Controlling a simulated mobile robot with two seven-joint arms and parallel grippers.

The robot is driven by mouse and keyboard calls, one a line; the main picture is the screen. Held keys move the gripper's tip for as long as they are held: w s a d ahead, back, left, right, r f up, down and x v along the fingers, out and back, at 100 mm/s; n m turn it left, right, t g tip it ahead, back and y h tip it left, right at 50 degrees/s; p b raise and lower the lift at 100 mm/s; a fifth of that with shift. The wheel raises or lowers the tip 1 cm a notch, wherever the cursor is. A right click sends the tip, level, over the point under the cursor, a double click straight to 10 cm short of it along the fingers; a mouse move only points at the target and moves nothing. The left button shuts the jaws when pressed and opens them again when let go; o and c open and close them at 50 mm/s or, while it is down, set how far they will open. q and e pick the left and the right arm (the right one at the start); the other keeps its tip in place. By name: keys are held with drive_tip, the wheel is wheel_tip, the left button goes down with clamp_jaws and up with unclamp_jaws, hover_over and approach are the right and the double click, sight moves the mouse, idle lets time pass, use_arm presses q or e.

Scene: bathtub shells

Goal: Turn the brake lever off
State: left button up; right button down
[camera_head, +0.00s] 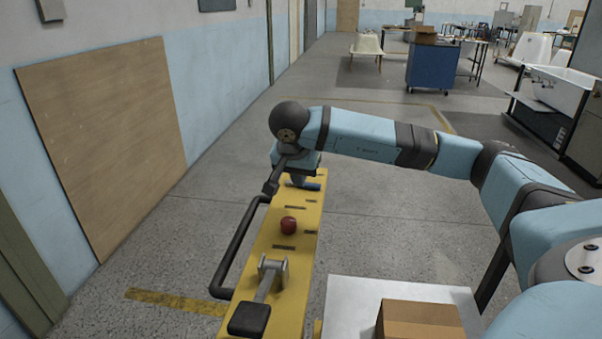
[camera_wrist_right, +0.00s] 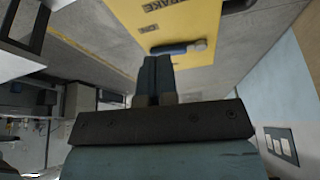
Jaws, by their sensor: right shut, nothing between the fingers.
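The brake lever (camera_head: 310,187) is a short blue bar at the far end of the yellow panel (camera_head: 263,245). In the right wrist view the lever (camera_wrist_right: 172,49) lies crosswise with a pale rounded end at its right, below upside-down "BRAKE" lettering (camera_wrist_right: 161,5). My right gripper (camera_head: 299,182) points down at the lever. In the right wrist view its fingers (camera_wrist_right: 155,62) are together, with nothing seen between them, and their tips are right beside the lever. I cannot tell whether they touch it. My left gripper is in neither view.
A red knob (camera_head: 288,226) and a black-ended lever (camera_head: 265,290) sit nearer on the panel. A dark handrail (camera_head: 237,243) runs along its left side. A cardboard box (camera_head: 420,320) stands on a pale surface (camera_head: 350,300) at the front right.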

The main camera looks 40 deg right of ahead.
sight(309, 192)
drive_tip(key=x, duration=0.6)
drive_tip(key=shift+d+f, duration=0.1)
drive_tip(key=shift+f, duration=0.05)
drive_tip(key=d, duration=0.1)
drive_tip(key=w+d, duration=0.1)
drive_tip(key=shift+w+d, duration=0.35)
drive_tip(key=shift+d, duration=0.05)
drive_tip(key=shift+w+d, duration=0.2)
drive_tip(key=shift+d, duration=0.15)
